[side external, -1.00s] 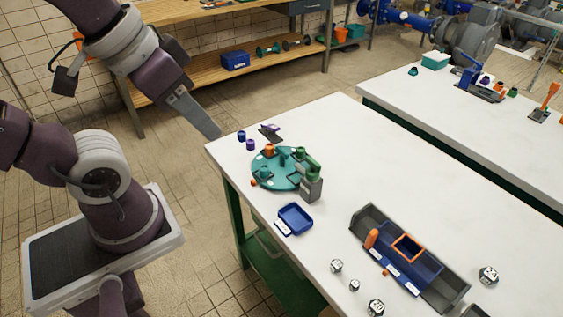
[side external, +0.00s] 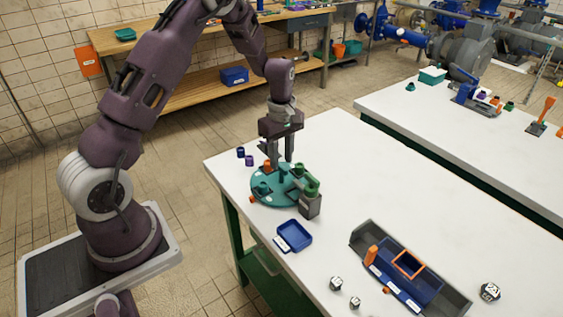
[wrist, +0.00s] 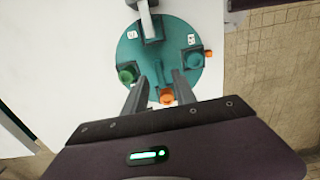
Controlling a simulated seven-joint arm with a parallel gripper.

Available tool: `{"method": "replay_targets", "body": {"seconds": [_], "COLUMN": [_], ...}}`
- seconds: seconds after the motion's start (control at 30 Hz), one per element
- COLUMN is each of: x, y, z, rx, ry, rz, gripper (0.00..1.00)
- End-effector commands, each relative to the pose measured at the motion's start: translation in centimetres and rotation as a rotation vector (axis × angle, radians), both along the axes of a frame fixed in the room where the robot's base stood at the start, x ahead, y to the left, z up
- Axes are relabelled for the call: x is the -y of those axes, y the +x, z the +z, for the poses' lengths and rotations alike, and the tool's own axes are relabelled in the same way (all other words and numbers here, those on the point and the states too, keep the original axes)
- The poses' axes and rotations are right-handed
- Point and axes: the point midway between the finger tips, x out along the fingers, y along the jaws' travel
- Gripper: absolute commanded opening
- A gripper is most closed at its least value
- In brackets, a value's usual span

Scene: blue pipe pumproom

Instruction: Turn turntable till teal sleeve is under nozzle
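The round teal turntable (side external: 256,194) lies on the white table; it also fills the upper middle of the wrist view (wrist: 165,35). A grey post (side external: 311,206) with a green top stands at its front right edge; the nozzle arm (wrist: 146,18) reaches over the rim at the top of the wrist view. The teal sleeve (wrist: 193,60) is at the right rim there, a green sleeve (wrist: 127,73) at the left, an orange one (wrist: 167,97) nearest me. My gripper (wrist: 160,76) is open, pointing down over the turntable near its central peg; contact cannot be told.
Two small sleeves, blue (side external: 240,152) and purple (side external: 249,160), stand behind left of the turntable. A blue tray (side external: 294,236) lies in front. A grey bin with a blue box (side external: 390,285) and several dice are at the right front. The table's right middle is clear.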

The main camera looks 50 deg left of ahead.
Motion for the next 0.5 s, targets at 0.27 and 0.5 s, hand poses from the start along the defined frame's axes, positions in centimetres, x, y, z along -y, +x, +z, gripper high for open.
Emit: {"method": "replay_targets", "body": {"seconds": [0.27,0.5], "x": [0.0,0.0], "y": [0.0,0.0], "z": [-2.0,-2.0], "rx": [0.001,0.001], "ry": [0.0,0.0], "rz": [-0.002,-0.003], "gripper": [0.33,0.13]}}
